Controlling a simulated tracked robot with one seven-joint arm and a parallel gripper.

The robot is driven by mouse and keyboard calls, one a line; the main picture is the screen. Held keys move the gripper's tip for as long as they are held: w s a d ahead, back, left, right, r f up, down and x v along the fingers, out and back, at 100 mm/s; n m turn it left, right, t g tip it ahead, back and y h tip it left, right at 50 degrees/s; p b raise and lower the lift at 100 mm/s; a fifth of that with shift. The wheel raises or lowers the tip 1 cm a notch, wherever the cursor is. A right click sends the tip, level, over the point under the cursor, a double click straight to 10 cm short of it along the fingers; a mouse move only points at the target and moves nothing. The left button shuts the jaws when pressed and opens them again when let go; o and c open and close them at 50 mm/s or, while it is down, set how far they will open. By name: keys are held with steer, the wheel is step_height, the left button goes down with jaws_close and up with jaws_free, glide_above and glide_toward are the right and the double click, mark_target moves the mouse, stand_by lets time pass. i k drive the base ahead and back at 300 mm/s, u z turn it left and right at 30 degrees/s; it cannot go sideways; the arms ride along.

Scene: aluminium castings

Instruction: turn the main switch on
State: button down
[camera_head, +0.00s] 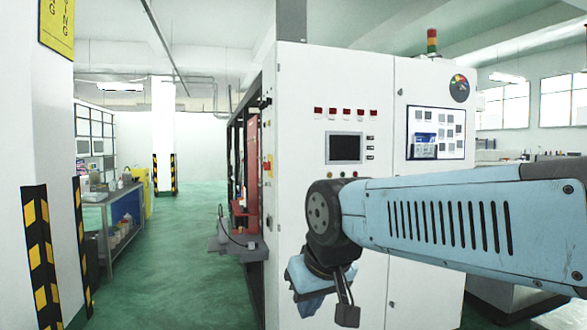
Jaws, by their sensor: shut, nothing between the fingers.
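A tall white machine cabinet (290,200) stands in the middle of the head view. A small yellow and red fitting (268,164) sits at its left front edge; it may be the main switch, but it is too small to tell its type or position. The front also has a dark screen (345,148), small buttons below it and a row of red indicators (346,112) above. My gripper (347,316) hangs low in front of the cabinet, pointing down, shut and empty. It is below and right of the yellow and red fitting, apart from it.
My blue arm reaches in from the right and covers the cabinet's lower right front. A grey ledge (232,246) juts from the cabinet's left side. Green floor (180,270) is free to the left, up to a striped pillar (42,250) and a workbench (122,212).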

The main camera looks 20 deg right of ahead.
mark_target(266, 165)
steer(key=z, duration=0.6)
steer(key=i, duration=1.05)
steer(key=u, duration=0.35)
